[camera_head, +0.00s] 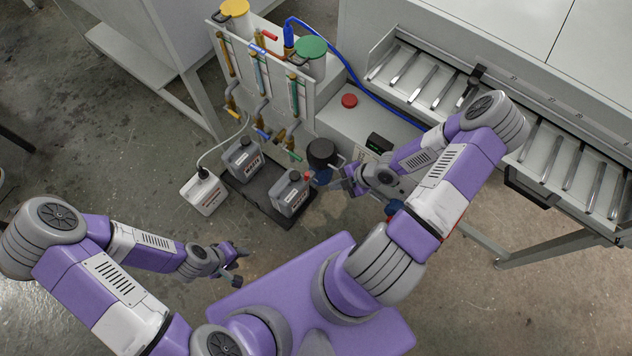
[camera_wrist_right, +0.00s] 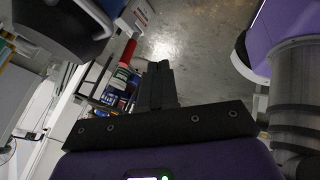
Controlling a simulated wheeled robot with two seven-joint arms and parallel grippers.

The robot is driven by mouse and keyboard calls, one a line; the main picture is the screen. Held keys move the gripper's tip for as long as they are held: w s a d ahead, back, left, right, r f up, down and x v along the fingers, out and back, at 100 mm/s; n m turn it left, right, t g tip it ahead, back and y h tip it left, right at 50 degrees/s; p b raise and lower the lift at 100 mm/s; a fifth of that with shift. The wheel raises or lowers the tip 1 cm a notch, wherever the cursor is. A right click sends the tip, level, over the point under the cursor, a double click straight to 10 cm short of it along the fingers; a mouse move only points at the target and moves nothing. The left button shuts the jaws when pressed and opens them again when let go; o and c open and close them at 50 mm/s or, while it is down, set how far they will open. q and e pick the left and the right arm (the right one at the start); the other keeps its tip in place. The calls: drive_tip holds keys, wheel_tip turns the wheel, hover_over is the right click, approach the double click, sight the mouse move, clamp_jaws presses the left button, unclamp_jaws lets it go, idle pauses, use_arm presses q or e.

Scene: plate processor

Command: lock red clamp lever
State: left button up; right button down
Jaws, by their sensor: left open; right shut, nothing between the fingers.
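I cannot make out a red clamp lever for certain. In the wrist view, a red cylinder-like part (camera_wrist_right: 128,52) stands just left of and beyond my right fingertips, apart from them; I cannot tell if it is the lever. In the head view, a small red patch (camera_head: 446,236) shows at the edge of my right forearm, mostly hidden. My right gripper (camera_head: 350,184) is beside the grey machine's front, near a round black part (camera_head: 321,152). Its fingers (camera_wrist_right: 160,82) are shut and empty. My left gripper (camera_head: 238,252) is open and empty over the floor.
A valve panel (camera_head: 262,85) stands at the back with yellow and green lidded containers. Grey canisters (camera_head: 243,160) and a white one (camera_head: 203,193) stand below it. A red button (camera_head: 349,100) is on the machine. A roller conveyor (camera_head: 560,155) runs right. Floor at left is clear.

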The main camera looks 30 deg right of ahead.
sight(306, 177)
use_arm(q)
wheel_tip(306, 177, down, 6)
drive_tip(key=b, duration=0.5)
drive_tip(key=shift+f+b, duration=0.2)
drive_tip(key=shift+b, duration=0.1)
use_arm(e)
drive_tip(key=w+a+f, duration=0.4)
drive_tip(key=w, duration=0.2)
drive_tip(key=shift+w+f, duration=0.15)
drive_tip(key=shift+w, duration=0.1)
drive_tip(key=shift+d, duration=0.1)
